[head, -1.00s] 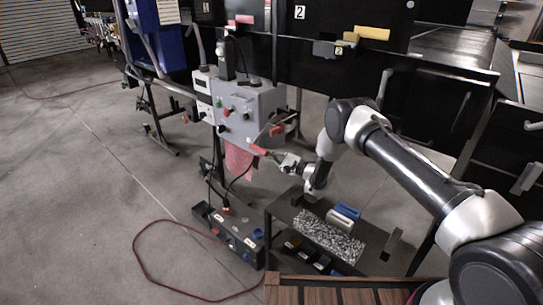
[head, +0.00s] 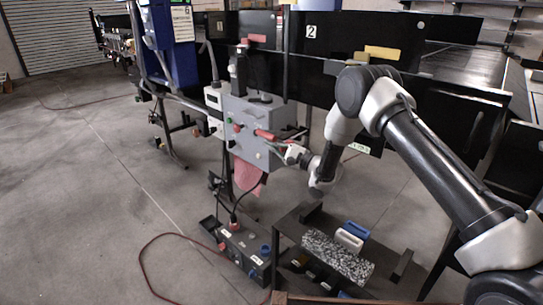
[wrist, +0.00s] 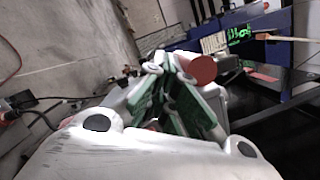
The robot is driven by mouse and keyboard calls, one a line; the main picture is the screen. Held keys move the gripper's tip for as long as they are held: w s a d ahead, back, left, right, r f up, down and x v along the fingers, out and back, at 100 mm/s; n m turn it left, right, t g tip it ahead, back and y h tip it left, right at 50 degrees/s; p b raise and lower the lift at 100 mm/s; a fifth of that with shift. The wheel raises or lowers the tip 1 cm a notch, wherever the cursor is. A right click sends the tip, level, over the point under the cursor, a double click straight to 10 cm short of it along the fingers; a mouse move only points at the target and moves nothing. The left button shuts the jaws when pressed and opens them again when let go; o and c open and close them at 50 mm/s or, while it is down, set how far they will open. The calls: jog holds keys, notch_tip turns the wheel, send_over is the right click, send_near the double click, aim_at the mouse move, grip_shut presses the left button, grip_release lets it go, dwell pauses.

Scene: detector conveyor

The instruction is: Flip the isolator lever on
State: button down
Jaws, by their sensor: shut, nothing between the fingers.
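The grey isolator box (head: 250,112) stands on a post in the middle of the head view. A red lever handle (head: 265,134) shows at its front right, slanting slightly down to the right. My gripper (head: 285,147) is shut and empty just below and right of the handle, close to it; I cannot tell whether they touch. In the wrist view the shut green-padded fingers (wrist: 178,98) are in front, and the round end of the red handle (wrist: 202,70) shows beside their tips. The lever's pivot is hidden.
A dark stand (head: 290,228) with a speckled block (head: 337,257) and blue and white pieces is below my arm. A black floor box (head: 238,247) with a cable stands left of it. Black conveyor panels (head: 350,30) rise behind. The floor at left is mostly clear.

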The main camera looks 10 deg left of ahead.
aim_at(274, 137)
jog(key=shift+w+d+r, duration=0.15)
jog(key=shift+w+r, duration=0.05)
jog(key=shift+r, duration=0.45)
jog(key=shift+w+d+r, duration=0.15)
jog(key=shift+r, duration=0.55)
jog(key=shift+w+d+r, duration=0.15)
jog(key=shift+w+r, duration=0.05)
jog(key=shift+r, duration=0.45)
jog(key=shift+s+a+f, duration=0.1)
jog(key=shift+f, duration=0.25)
jog(key=s+d+f, duration=0.5)
jog(key=s+d, duration=0.1)
jog(key=d, duration=0.1)
jog(key=shift+s+f, duration=0.3)
jog(key=shift+s, duration=0.05)
